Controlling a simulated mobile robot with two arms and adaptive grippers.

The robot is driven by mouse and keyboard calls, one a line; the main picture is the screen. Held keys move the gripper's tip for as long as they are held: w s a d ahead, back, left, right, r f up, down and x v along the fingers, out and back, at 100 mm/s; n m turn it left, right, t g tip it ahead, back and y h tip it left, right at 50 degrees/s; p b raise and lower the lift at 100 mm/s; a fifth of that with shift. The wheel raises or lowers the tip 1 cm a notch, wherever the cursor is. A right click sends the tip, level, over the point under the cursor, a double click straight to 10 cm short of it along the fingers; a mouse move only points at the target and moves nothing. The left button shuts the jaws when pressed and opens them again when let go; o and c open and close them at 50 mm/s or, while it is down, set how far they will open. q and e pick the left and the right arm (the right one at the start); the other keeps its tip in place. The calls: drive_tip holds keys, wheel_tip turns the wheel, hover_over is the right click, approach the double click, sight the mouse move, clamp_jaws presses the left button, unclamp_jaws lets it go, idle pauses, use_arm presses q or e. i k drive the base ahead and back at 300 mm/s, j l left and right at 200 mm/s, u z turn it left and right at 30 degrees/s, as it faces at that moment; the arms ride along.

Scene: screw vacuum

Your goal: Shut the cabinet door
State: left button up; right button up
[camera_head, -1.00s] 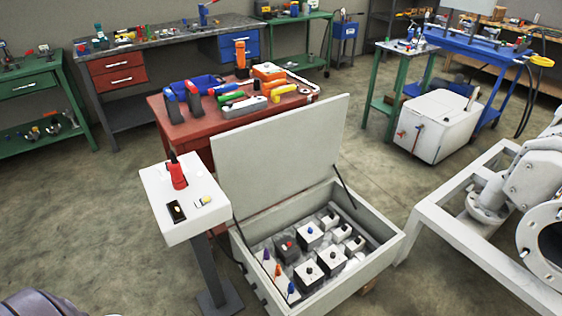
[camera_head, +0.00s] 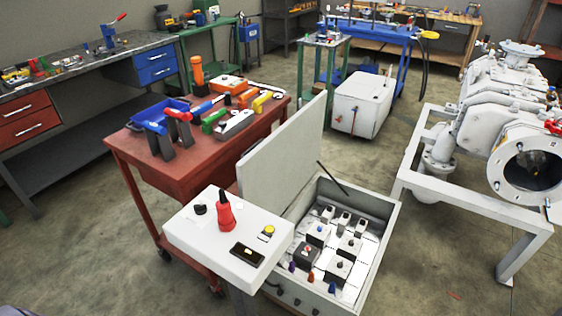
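The cabinet (camera_head: 377,249) is a low grey box right of the picture's centre at the front. Its door (camera_head: 284,152) is a flat grey lid, standing open and tilted up along the box's left side. A thin dark stay (camera_head: 333,179) runs near the door's far end. Inside the box are several switch blocks (camera_head: 319,233) with coloured knobs. Neither of my grippers shows in this view.
A white control stand (camera_head: 190,236) with a red-handled switch stands just left of the cabinet. A red tool cart (camera_head: 122,152) is behind it. A white pump frame (camera_head: 478,216) stands at the right. Floor shows between the cabinet and the frame.

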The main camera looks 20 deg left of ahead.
sight(272, 172)
drive_tip(key=i+j+z, duration=0.1)
drive_tip(key=j+z, duration=0.15)
drive_tip(key=j, duration=0.8)
drive_tip(key=j+z, duration=0.25)
drive_tip(key=j, duration=0.75)
drive_tip(key=k+j+z, duration=0.1)
drive_tip(key=j+z, duration=0.2)
drive_tip(key=j, duration=0.75)
